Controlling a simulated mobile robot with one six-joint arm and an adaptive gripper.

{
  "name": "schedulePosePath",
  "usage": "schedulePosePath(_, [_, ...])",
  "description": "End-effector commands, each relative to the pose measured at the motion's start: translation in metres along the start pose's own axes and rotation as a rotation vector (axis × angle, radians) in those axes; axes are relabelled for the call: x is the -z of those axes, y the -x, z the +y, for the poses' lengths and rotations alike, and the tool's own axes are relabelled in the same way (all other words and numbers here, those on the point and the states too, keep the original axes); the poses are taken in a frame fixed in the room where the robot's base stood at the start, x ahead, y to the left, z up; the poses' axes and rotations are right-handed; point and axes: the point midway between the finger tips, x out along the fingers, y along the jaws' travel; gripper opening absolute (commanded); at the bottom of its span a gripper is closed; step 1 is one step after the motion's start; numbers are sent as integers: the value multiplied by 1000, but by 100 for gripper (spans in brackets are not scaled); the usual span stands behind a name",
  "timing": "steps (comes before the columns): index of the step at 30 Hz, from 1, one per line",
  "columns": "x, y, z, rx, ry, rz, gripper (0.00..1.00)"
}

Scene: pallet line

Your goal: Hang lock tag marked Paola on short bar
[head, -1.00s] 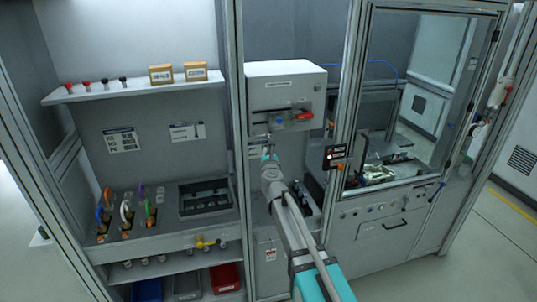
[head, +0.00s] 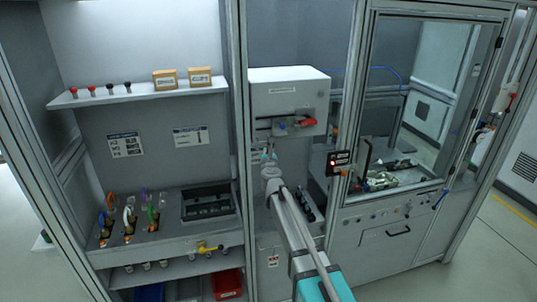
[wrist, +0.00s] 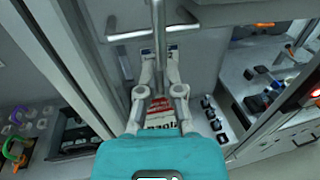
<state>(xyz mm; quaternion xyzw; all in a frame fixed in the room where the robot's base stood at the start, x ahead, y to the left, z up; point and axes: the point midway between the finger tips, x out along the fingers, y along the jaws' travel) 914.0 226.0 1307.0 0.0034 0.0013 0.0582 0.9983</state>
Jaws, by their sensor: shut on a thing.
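My gripper (head: 267,156) is just below the left part of a white box (head: 288,92), in front of the cabinet's middle bay. In the wrist view my gripper (wrist: 160,60) is shut on a red and white lock tag (wrist: 161,115). The tag hangs between the fingers; its lettering appears upside down and I cannot read it surely. A metal bar (wrist: 125,36) crosses just beyond the fingertips, with an upright rod at its middle. I cannot tell whether the tag touches it or whether it is the short bar.
Coloured padlocks (head: 130,218) stand on the left counter beside a dark tray (head: 208,202). Frame posts (head: 238,150) bound the bay closely on both sides.

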Motion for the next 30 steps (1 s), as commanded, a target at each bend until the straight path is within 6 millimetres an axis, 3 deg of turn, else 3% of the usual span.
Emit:
schedulePosePath(4, [0, -9, 2, 0, 0, 0, 0])
schedulePosePath(12, [12, -7, 1, 0, 0, 0, 0])
schedulePosePath(27, [14, -7, 1, 0, 0, 0, 0])
schedulePosePath(30, [14, -7, 1, 0, 0, 0, 22])
